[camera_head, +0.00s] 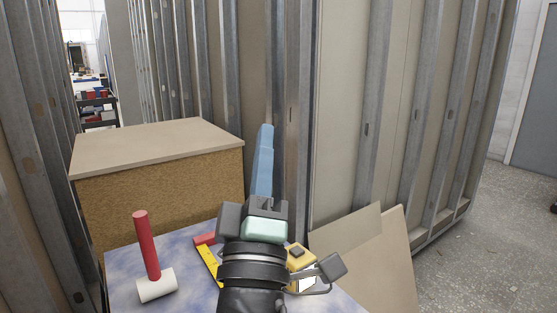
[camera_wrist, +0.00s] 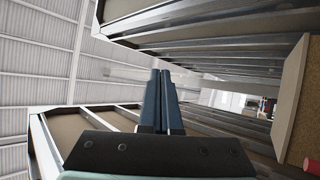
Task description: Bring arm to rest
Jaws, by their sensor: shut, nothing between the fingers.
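My gripper (camera_head: 266,135) is in the middle of the head view, its blue-grey fingers pointing up and away from me. In the wrist view the two fingers of my gripper (camera_wrist: 160,74) lie side by side, closed together with nothing between them. The gripper is raised in front of the metal-framed wall panels, above the blue mottled table top (camera_head: 190,262). My wrist and forearm hide part of that table top.
A mallet (camera_head: 148,245) with a red handle stands on its white head. A yellow and red tool (camera_head: 208,262) and a yellow device (camera_head: 299,257) lie partly behind my wrist. A wooden box (camera_head: 160,180) stands behind. Beige boards (camera_head: 385,250) lean at right; open floor (camera_head: 470,262) lies beyond.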

